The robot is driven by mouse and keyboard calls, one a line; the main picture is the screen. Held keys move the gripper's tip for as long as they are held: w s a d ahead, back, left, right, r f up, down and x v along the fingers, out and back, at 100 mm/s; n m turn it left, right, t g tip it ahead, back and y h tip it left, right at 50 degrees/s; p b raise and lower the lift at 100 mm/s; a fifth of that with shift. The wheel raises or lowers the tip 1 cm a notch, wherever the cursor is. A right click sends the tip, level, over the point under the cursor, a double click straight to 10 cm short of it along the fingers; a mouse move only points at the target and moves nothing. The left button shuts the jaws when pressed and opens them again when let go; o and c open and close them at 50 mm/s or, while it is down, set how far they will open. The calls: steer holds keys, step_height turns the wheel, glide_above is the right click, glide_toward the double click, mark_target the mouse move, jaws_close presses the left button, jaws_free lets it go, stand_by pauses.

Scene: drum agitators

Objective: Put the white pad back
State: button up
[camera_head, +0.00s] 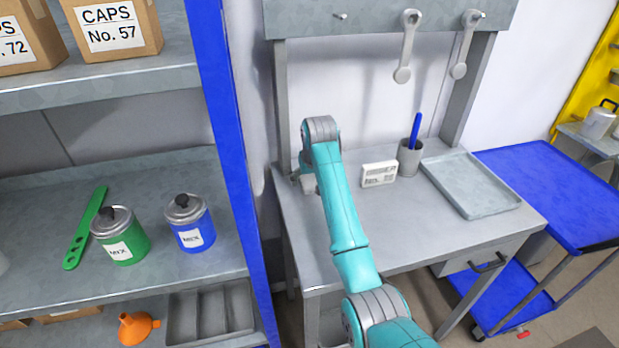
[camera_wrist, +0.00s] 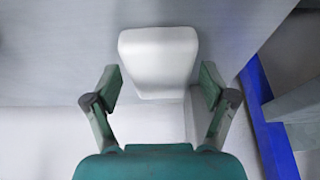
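In the wrist view a white rounded pad (camera_wrist: 158,55) lies against a grey surface, and its lower edge reaches that surface's edge. My gripper (camera_wrist: 160,88) is open, with one finger on each side of the pad's lower end. There are visible gaps between the fingers and the pad, and nothing is held. In the head view my arm reaches to the back left corner of the grey workbench (camera_head: 330,250).
On the bench stand a white printed block (camera_head: 379,174), a grey cup (camera_head: 410,157) with a blue stick, and a grey tray (camera_head: 472,185). A blue shelf post (camera_head: 228,140) is close left of the bench; it shows in the wrist view (camera_wrist: 268,125). The bench front is clear.

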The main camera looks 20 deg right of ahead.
steer(key=shift+r, duration=0.5)
steer(key=v, duration=1)
steer(key=shift+d, duration=0.3)
steer(key=shift+s, duration=0.1)
